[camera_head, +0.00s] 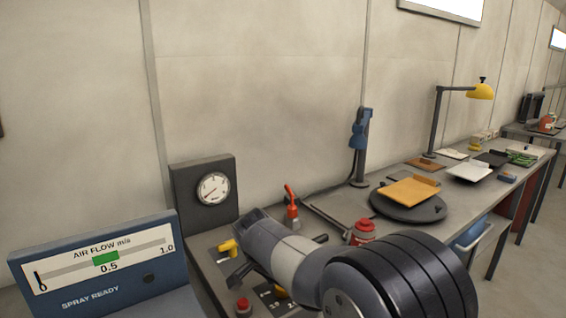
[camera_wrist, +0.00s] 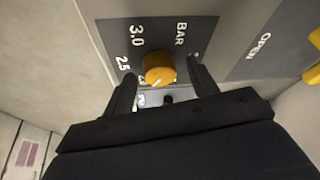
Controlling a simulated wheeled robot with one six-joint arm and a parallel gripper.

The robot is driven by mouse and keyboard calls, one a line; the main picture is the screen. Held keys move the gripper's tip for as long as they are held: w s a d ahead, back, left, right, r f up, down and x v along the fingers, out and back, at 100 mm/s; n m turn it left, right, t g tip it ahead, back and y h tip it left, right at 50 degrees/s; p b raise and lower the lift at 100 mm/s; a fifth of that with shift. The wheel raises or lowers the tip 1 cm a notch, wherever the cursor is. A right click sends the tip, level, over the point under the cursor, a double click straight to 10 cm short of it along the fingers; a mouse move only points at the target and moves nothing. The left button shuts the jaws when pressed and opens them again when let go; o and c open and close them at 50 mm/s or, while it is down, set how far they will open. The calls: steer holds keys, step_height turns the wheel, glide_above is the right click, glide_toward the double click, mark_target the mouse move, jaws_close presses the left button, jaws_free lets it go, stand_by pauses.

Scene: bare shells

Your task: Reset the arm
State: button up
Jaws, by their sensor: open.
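My gripper (camera_wrist: 160,70) is open in the wrist view. Its two dark fingers reach toward a yellow knob (camera_wrist: 159,68) on a grey dial plate (camera_wrist: 195,32) marked BAR, 2.5 and 3.0. One finger is on each side of the knob, and I cannot tell whether either touches it. In the head view my arm (camera_head: 295,255) reaches over the bench controls at the lower middle. The fingers are not clear there, and the arm hides part of the panel.
A round gauge (camera_head: 213,188) stands behind the panel. A blue air-flow display (camera_head: 100,262) is at left. A red-tipped bottle (camera_head: 292,205) and a red-topped container (camera_head: 363,230) are close to my arm. A turntable (camera_head: 408,208) and yellow lamp (camera_head: 481,91) stand farther right.

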stand_by(0.4)
steer(key=shift+a+m, duration=0.1)
steer(key=shift+m, duration=0.2)
steer(key=v, duration=1)
steer(key=x, duration=1)
steer(key=shift+f, duration=0.1)
steer(key=shift+n+y, duration=0.3)
steer(key=shift+n, duration=0.8)
steer(key=n, duration=0.1)
steer(key=n+y+p, duration=0.1)
steer(key=shift+d+n+t, duration=0.2)
steer(key=shift+n+t, duration=0.2)
steer(key=shift+d+n+y+p, duration=0.1)
steer(key=shift+n+y+p, duration=0.4)
steer(key=shift+n, duration=1.15)
steer(key=shift+d+n+y+p, duration=0.1)
steer(key=shift+n+y+p, duration=0.4)
steer(key=shift+n, duration=1.15)
steer(key=shift+w+d+n+g+y+b, duration=0.1)
steer(key=shift+n+g+y+b, duration=0.4)
steer(key=shift+n, duration=1.05)
steer(key=shift+d+n+g+y, duration=0.1)
steer(key=shift+n+g+y, duration=0.2)
steer(key=shift+n+y, duration=0.9)
steer(key=shift+w+n+g+p, duration=0.1)
steer(key=shift+n+g+p, duration=0.3)
steer(key=shift+n, duration=1.2)
steer(key=shift+n+g+p, duration=0.35)
steer(key=shift+n+g, duration=0.05)
steer(key=shift+n, duration=1.15)
